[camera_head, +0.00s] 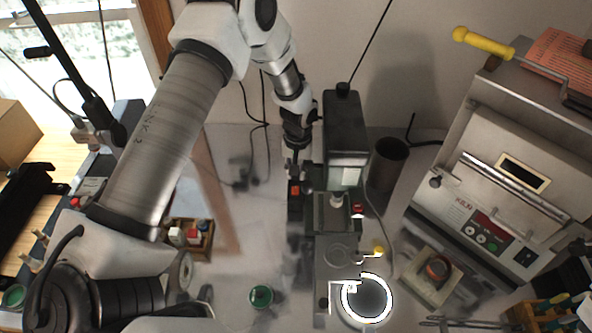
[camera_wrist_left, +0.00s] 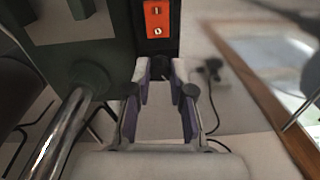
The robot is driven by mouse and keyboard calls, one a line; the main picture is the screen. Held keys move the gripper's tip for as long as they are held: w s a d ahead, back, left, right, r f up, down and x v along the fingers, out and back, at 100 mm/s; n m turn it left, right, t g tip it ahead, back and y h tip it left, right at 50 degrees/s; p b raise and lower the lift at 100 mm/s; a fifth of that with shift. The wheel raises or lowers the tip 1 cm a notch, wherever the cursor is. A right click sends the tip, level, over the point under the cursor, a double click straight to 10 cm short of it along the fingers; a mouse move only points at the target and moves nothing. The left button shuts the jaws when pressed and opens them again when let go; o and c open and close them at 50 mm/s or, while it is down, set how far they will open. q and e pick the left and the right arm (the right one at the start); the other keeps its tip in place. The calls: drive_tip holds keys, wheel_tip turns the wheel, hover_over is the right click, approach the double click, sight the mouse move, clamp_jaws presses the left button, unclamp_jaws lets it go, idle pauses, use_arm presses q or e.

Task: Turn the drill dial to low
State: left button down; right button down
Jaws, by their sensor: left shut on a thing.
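The drill (camera_head: 345,130) is a dark upright machine in the middle of the bench, with a grey base in front. An orange switch plate (camera_head: 295,188) sits on its left side; it also shows in the left wrist view (camera_wrist_left: 158,18). Just below that plate, the dark dial (camera_wrist_left: 162,65) lies between the fingertips of my left gripper (camera_wrist_left: 162,72), partly covered. The fingers are shut on it. In the head view my left gripper (camera_head: 297,155) points down at the drill's left side. The dial's marks and setting cannot be read. My right gripper is not in view.
A grey kiln (camera_head: 500,190) with a yellow-handled lever stands at the right. A dark cylinder (camera_head: 387,165) is beside the drill. A lit white ring (camera_head: 367,299) stands in front. A wooden box (camera_head: 190,238) of small items and a green round thing (camera_head: 261,296) lie left.

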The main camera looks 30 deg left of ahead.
use_arm(q)
drive_tip(key=shift+s+f, duration=0.15)
drive_tip(key=shift+s, duration=0.05)
idle(0.3)
drive_tip(key=c, duration=1.3)
unclamp_jaws()
drive_tip(key=shift+w+r, duration=0.1)
drive_tip(key=shift+r, duration=0.1)
